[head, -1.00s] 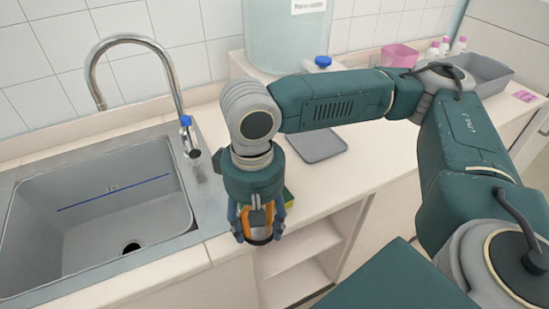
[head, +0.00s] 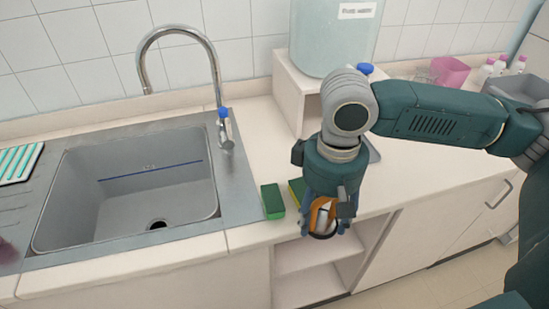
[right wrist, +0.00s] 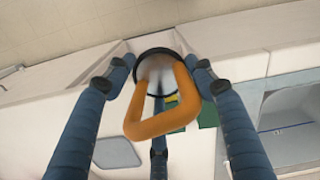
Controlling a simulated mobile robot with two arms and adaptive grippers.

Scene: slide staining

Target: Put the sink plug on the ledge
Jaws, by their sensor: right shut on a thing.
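The sink plug (head: 322,217) has an orange loop handle and a pale round body with a dark rim. My right gripper (head: 323,229) is shut on it and holds it at the counter's front edge, above the open shelves. In the right wrist view the orange handle (right wrist: 160,124) lies between the blue fingers, with the dark-rimmed disc (right wrist: 157,70) beyond. The grey sink (head: 125,205) is to the left, its round drain uncovered. Which surface is the ledge I cannot tell; the pale counter (head: 245,170) borders the sink. My left gripper is out of view.
A green sponge (head: 272,202) lies between sink and gripper; a second, green and yellow (head: 296,190), is partly hidden by the gripper. The tap (head: 217,80) stands behind the sink. A large water container (head: 330,40) sits on a stand at the back.

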